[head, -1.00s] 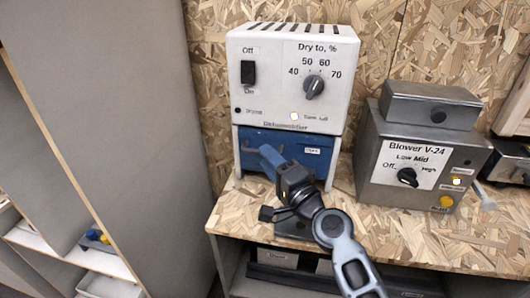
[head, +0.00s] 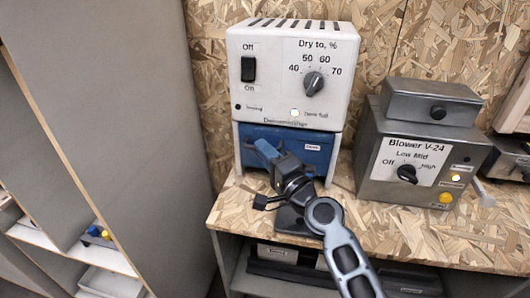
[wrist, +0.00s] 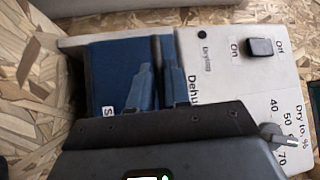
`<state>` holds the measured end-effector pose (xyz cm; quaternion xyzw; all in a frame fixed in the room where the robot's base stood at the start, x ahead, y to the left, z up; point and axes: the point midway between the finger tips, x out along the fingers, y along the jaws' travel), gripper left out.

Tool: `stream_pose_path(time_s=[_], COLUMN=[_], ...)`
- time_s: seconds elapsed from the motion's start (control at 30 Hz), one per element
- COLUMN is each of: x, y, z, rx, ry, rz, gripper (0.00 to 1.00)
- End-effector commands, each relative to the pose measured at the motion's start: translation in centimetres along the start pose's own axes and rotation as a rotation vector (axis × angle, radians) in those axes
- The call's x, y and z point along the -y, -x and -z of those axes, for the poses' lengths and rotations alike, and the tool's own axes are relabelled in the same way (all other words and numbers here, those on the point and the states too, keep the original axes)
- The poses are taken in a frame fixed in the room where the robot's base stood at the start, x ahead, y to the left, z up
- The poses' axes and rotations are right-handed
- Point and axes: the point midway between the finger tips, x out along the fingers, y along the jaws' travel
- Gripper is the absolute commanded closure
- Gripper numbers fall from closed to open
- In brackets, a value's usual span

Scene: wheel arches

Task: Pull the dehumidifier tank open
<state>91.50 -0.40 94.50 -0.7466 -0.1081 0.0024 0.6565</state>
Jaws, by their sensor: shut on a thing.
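The white dehumidifier (head: 270,75) stands on the chipboard shelf in the head view. Its blue tank (head: 325,158) sits low in the housing, under the control panel, and bears a small label. My gripper (head: 262,148) is at the left to middle part of the tank's front. In the wrist view the blue tank (wrist: 104,65) shows beside the white housing (wrist: 215,75). There my gripper (wrist: 157,72) has its two fingers on either side of a narrow dark bar on the tank, shut on it. The gripper body hides part of the tank.
A grey metal blower (head: 425,140) stands right of the dehumidifier. A grey panel (head: 150,130) rises at the left. The chipboard shelf (head: 228,210) is bare in front of the dehumidifier, apart from my arm above it. Bins stand on a lower shelf.

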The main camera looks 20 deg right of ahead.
Motion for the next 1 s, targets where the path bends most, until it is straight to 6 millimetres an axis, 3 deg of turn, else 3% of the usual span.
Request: stream_pose_path(time_s=[0.47, 0.8, 1.0], x=[0.1, 1.6, 2.0], y=[0.6, 5.9, 7.7], z=[-0.6, -6.0, -7.7], rx=[0.001, 0.004, 0.002], ry=[0.0, -0.001, -0.001], rz=[-0.002, -0.005, -0.004], gripper=[1.0, 1.0, 1.0])
